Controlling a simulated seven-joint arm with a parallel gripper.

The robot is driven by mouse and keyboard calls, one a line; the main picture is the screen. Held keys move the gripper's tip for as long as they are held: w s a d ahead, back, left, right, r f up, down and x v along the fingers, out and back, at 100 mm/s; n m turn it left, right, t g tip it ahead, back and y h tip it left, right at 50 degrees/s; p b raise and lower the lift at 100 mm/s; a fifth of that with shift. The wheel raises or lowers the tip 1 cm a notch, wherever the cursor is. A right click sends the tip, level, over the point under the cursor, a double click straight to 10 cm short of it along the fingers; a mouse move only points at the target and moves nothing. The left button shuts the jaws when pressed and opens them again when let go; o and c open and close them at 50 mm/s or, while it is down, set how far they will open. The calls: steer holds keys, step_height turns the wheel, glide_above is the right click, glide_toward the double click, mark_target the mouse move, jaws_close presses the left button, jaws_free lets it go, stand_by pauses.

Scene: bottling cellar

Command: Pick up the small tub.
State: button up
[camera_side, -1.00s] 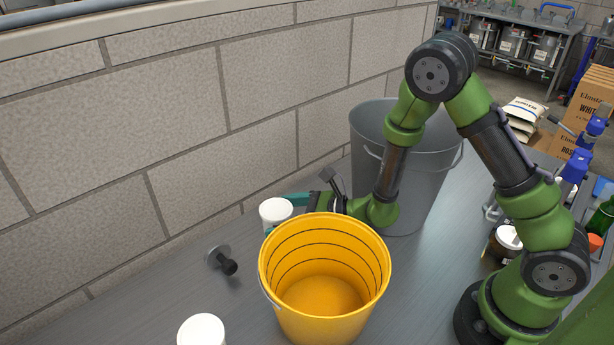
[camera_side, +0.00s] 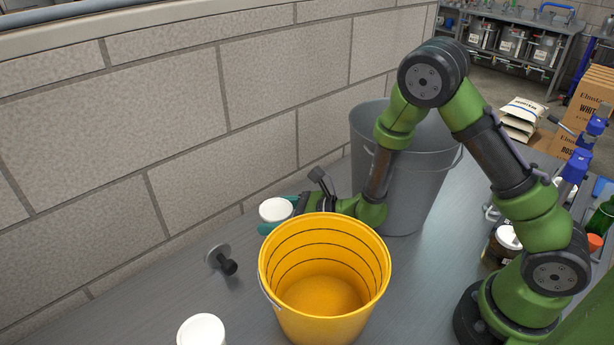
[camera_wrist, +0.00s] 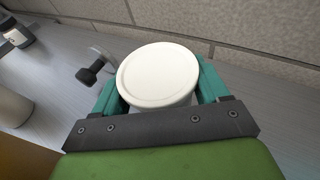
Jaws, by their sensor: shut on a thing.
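The small tub (camera_side: 275,209) is white with a round lid and stands between the wall and the yellow bucket. In the wrist view the tub (camera_wrist: 158,73) fills the space between the teal fingers, its lid facing the camera. My gripper (camera_side: 279,213) is shut on the tub, one finger on each side; the wrist view shows the same gripper (camera_wrist: 158,90). The tub's lower part is mostly hidden, and I cannot tell whether its base touches the bench.
A yellow bucket (camera_side: 325,240) stands just in front of my gripper, and a grey bucket (camera_side: 425,185) behind my forearm. A second white tub (camera_side: 202,331) is at the front. A dark-knobbed fitting (camera_side: 222,260) lies left. The block wall (camera_side: 180,110) is close behind.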

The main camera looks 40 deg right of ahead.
steer(key=shift+r, duration=0.15)
step_height(320, 180, up, 17)
steer(key=s+d+r+m+t+h, duration=0.2)
steer(key=s+d+r+m+h, duration=0.15)
steer(key=d+r, duration=0.85)
steer(key=w+a+f+n+g+y, duration=0.2)
steer(key=w+a+f+n+y, duration=0.1)
steer(key=a+f, duration=0.8)
steer(key=shift+w+a, duration=0.25)
steer(key=shift+a, duration=0.25)
steer(key=shift+f+n+y, duration=0.1)
steer(key=shift+n+y, duration=0.15)
step_height(320, 180, down, 18)
steer(key=shift+r, duration=0.15)
steer(key=shift+f, duration=0.2)
steer(key=o, duration=1.3)
steer(key=shift+c, duration=0.2)
